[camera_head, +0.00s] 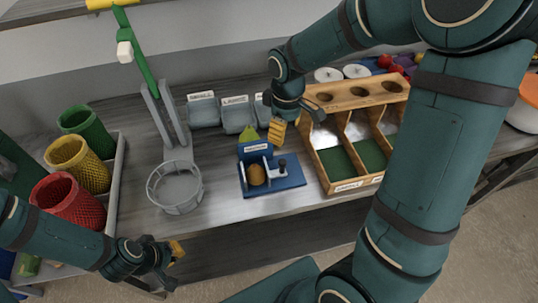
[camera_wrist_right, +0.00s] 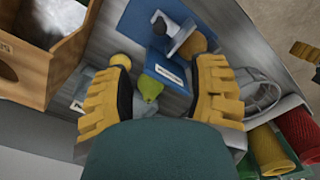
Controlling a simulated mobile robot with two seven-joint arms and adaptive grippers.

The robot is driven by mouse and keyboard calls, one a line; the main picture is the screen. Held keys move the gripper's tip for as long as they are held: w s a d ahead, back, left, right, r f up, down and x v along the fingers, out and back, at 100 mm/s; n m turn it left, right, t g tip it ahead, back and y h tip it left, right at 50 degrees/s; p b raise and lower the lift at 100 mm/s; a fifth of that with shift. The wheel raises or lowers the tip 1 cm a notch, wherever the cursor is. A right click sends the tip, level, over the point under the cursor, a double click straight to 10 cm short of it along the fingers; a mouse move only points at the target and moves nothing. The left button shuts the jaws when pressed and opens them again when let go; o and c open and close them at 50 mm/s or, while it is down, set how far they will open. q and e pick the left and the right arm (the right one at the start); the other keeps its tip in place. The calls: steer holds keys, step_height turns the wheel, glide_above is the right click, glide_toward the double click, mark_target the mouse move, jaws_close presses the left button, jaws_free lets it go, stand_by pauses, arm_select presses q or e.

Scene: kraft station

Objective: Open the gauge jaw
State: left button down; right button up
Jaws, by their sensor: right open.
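The gauge (camera_head: 272,180) is a blue block with a grey jaw and a dark knob (camera_head: 283,163), standing on the bench. A round brown item (camera_head: 257,174) sits in it beside the jaw; whether the jaw touches it I cannot tell. In the right wrist view the gauge (camera_wrist_right: 140,22) is beyond my fingertips. My right gripper (camera_head: 284,128) is open behind the gauge, and its fingers (camera_wrist_right: 163,72) spread above a green pear (camera_wrist_right: 150,88). The pear (camera_head: 255,145) is partly hidden behind the gauge. My left gripper (camera_head: 175,252) is low at the bench's front edge, away from the gauge.
A wooden sorting box (camera_head: 346,95) stands right of the gauge. A grey wire basket (camera_head: 175,187) and upright stand (camera_head: 166,120) are to its left, with red (camera_head: 68,200), yellow and green bins further left. Labelled grey holders (camera_head: 203,110) stand behind.

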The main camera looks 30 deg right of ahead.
mark_target(283, 161)
step_height(283, 161, down, 14)
steer(key=shift+r+b, duration=0.2)
steer(key=shift+b, duration=0.35)
steer(key=shift+d, duration=0.1)
jaws_close()
